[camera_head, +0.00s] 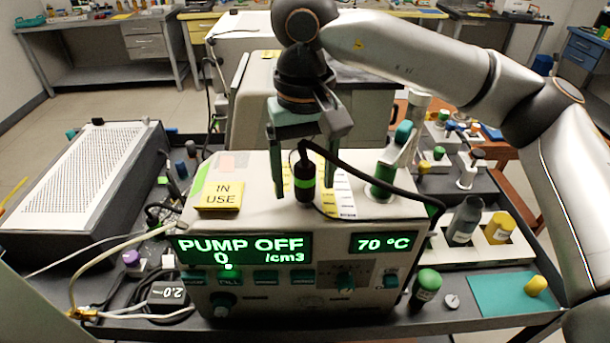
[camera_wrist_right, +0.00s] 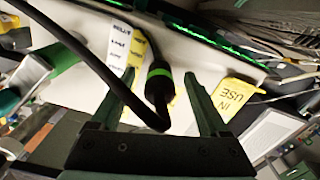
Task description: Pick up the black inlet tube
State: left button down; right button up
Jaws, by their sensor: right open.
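The black inlet tube (camera_head: 304,186) stands upright on top of the white pump unit, with a green band around its black end piece. Its black hose arcs up from the end piece and runs right and down past the unit's right side. In the right wrist view the tube (camera_wrist_right: 158,92) shows between the fingers. My right gripper (camera_head: 305,191) points down over the pump unit, open, one green finger on each side of the tube's end piece. Gaps show between the fingers and the tube. My left gripper is not in view.
The pump unit (camera_head: 340,240) reads "PUMP OFF" and 70 °C. A yellow "IN USE" sign (camera_head: 220,195) lies on its top left. Several vials and bottles stand farther right. A white perforated plate (camera_head: 90,180) is at left.

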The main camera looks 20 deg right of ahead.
jog(key=shift+f, duration=0.1)
jog(key=shift+c, duration=0.4)
grip_shut()
